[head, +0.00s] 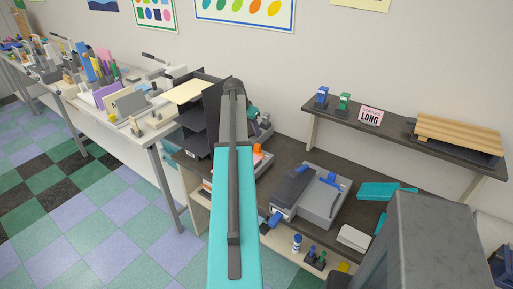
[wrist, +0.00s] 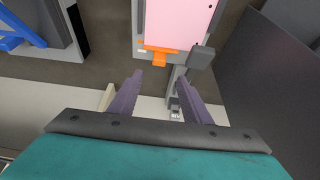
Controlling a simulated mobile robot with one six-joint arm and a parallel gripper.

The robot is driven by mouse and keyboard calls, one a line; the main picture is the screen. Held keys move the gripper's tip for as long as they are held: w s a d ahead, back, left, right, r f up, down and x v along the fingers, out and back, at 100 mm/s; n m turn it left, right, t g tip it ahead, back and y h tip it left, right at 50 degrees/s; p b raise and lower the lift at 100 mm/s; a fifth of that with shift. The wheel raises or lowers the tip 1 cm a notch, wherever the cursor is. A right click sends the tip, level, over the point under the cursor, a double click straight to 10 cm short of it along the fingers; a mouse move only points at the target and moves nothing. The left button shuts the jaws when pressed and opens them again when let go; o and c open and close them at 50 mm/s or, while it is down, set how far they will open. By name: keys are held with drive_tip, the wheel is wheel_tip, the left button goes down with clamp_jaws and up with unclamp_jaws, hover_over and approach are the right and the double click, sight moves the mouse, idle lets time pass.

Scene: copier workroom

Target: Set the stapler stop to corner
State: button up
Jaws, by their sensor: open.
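My gripper (wrist: 158,76) shows in the wrist view with its two purple fingers apart and nothing between them. In the head view my own arm hides it. A grey machine with blue parts (head: 328,207) stands on the dark bench in the head view; its edge and a blue bar (wrist: 22,28) show at the upper left of the wrist view. Just beyond my fingers lies a pink sheet (wrist: 178,18) on a pale device with an orange piece (wrist: 160,52) at its near edge. A grey lever with a dark block (wrist: 201,57) stands beside it. I cannot tell which part is the stapler stop.
A raised shelf (head: 398,139) holds a blue and a green item, a pink sign (head: 370,116) reading "LONG" and a slatted wooden board (head: 458,135). A black sorter (head: 196,130) stands left of my arm. A dark panel (wrist: 270,80) borders the right of the wrist view.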

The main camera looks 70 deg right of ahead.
sight(257, 144)
drive_tip(key=shift+p+x, duration=2.1)
drive_tip(key=shift+x, duration=4.75)
drive_tip(key=shift+c, duration=0.2)
drive_tip(key=shift+w, duration=0.1)
clamp_jaws()
